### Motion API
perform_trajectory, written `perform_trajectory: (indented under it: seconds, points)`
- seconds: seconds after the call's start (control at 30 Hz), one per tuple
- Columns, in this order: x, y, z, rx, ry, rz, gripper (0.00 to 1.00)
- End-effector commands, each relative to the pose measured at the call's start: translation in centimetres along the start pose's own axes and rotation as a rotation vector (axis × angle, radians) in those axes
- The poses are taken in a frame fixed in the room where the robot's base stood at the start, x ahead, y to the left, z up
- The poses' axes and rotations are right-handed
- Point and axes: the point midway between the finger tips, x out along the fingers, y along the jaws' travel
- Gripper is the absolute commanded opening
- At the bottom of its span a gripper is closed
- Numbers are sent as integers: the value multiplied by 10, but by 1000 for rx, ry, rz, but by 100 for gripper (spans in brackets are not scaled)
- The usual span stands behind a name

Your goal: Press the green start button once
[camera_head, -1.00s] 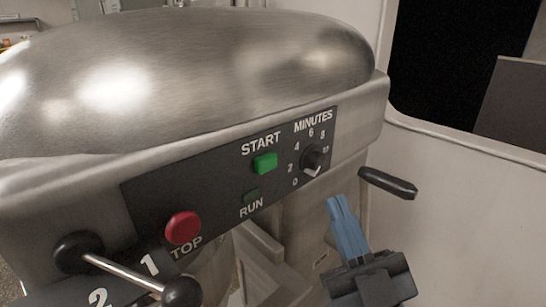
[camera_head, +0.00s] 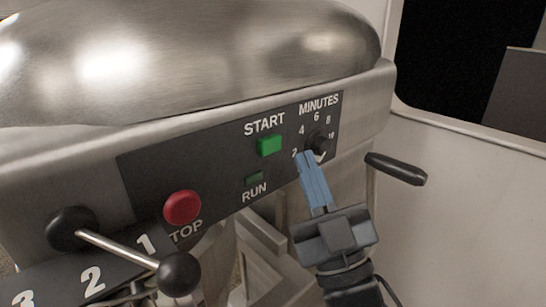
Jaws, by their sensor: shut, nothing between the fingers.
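The green start button (camera_head: 270,145) is on the dark control panel (camera_head: 222,178) of a metal mixer, under the word START. My gripper (camera_head: 305,157) is shut and empty, with its blue fingers pointing up toward the panel. In the picture the fingertips are right of and slightly below the green button, just under the minutes dial (camera_head: 318,144). They do not overlap the button. I cannot tell how far the tips are from the panel surface.
A red stop button (camera_head: 182,207) is at the panel's lower left. A dim green run light (camera_head: 254,178) is below the start button. A black-knobbed lever (camera_head: 178,273) juts out at lower left. A black handle (camera_head: 396,168) sticks out at right.

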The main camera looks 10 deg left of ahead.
Motion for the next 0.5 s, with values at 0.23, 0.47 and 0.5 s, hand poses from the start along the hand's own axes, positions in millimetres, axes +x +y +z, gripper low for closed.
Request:
perform_trajectory:
  seconds: [0.23, 0.47, 0.5]
  points:
    - [16, -12, 14, 0, 1, 1, 0]
    - [22, -16, 16, -1, 0, 0, 0]
    - [22, -16, 16, -1, 0, 0, 0]
